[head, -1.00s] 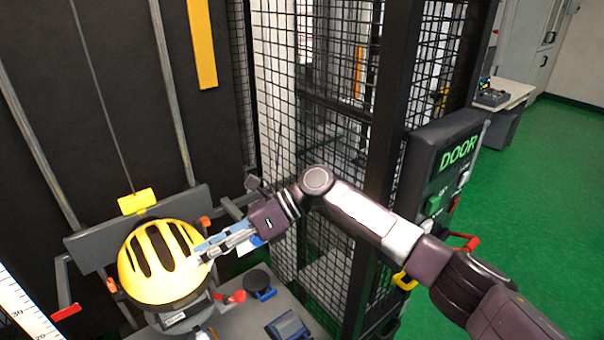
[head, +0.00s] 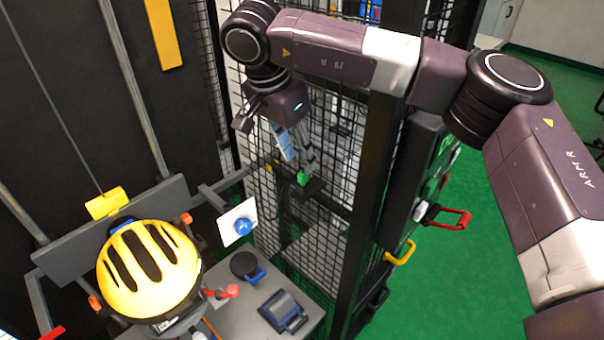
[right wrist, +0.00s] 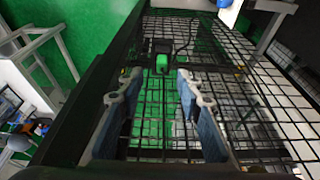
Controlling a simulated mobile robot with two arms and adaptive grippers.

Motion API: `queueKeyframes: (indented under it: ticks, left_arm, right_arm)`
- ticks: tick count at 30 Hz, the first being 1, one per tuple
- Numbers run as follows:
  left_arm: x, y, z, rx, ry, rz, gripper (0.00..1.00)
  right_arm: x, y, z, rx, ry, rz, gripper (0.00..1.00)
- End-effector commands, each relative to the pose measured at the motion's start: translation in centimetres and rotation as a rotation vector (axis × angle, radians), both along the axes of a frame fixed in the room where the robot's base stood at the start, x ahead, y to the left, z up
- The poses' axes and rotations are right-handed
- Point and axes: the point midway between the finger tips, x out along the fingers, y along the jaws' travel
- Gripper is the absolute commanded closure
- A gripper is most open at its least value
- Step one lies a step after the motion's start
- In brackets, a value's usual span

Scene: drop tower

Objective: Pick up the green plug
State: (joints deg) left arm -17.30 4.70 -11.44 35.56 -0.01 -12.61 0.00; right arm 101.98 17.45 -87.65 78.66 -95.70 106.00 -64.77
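The green plug (head: 302,179) sits on a small dark bracket at the mesh cage, in the middle of the head view. It also shows in the right wrist view (right wrist: 162,62), at the centre beyond the fingertips. My right gripper (head: 298,160) is just above the plug in the head view, fingers pointing down towards it. In the right wrist view its two blue-padded fingers (right wrist: 155,95) are wide apart with nothing between them, and the plug lies in line with the gap. Whether a finger touches the plug cannot be told. My left gripper is in neither current view.
The black mesh cage (head: 330,215) and its post stand close beside my right arm. A yellow helmet (head: 150,268) is on the drop rig at left. A blue knob on a white plate (head: 243,226), a red handle (head: 451,219) and a yellow handle (head: 400,253) stick out nearby.

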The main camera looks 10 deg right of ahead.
Motion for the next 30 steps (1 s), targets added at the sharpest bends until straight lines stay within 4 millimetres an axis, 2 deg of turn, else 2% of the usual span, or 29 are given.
queueKeyframes:
  ticks: [9, 14, 21, 30]
  left_arm:
    - [-0.3, -0.2, 3.2, -0.002, 0.005, 0.0, 0.6]
    - [-0.2, -0.2, 3.7, -0.002, 0.003, 0.0, 0.6]
    - [0.1, -0.2, 3.5, -0.003, 0.0, 0.0, 0.6]
    - [0.2, -0.3, 3.6, -0.003, -0.003, 0.0, 0.6]
  right_arm:
    - [0.7, -0.9, -3.1, 0.002, 0.005, -0.001, 0.67]
    - [0.9, -1.2, -4.6, 0.003, 0.002, -0.001, 0.67]
    - [1.0, -1.2, -4.8, 0.004, 0.001, -0.001, 0.68]
    - [1.0, -1.2, -4.8, 0.004, 0.001, -0.001, 1.0]
